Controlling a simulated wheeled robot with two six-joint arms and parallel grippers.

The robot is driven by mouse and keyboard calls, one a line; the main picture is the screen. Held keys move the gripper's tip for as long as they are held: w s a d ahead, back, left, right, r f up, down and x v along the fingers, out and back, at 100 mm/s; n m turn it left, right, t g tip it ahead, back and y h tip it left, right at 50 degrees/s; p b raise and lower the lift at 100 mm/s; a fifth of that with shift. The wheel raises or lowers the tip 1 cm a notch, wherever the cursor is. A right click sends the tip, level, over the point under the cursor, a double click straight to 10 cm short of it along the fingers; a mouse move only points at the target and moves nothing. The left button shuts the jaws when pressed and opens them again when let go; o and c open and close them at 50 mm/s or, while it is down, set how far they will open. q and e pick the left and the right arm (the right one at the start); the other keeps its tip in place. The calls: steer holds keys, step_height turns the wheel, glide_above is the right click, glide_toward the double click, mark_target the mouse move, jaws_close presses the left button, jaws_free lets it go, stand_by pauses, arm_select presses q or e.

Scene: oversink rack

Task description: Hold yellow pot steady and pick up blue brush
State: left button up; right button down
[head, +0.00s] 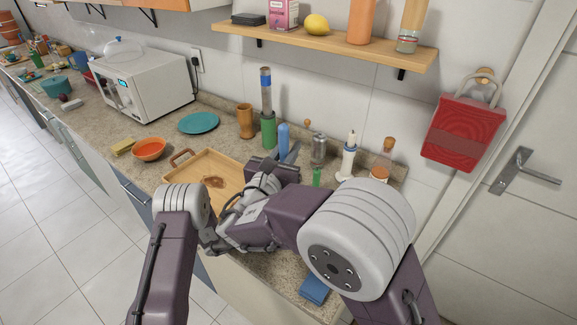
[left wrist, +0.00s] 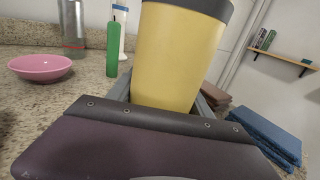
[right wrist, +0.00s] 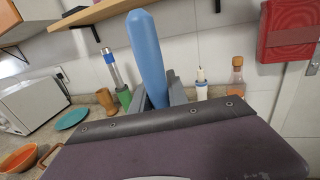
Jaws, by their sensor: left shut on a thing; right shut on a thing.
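The yellow pot (left wrist: 180,55), with a dark grey rim, stands out in the left wrist view. My left gripper (left wrist: 170,98) is shut on its lower part. In the head view the pot does not show, and my arms cover that area. The blue brush (right wrist: 147,50) rises, slightly tilted, from between the fingers of my right gripper (right wrist: 158,92), which is shut on it. Only its smooth blue length shows; its lower end is hidden. In the head view the brush (head: 284,138) shows just beyond my right gripper (head: 280,163).
A wooden tray (head: 205,166), an orange bowl (head: 149,149) and a teal plate (head: 199,123) lie to the left. A green container (head: 268,131) and several bottles stand along the wall. A pink bowl (left wrist: 40,67) is near the pot. A shelf (head: 330,45) hangs above.

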arm_select(q)
steer(key=o, duration=1.6)
steer(key=v, duration=1.2)
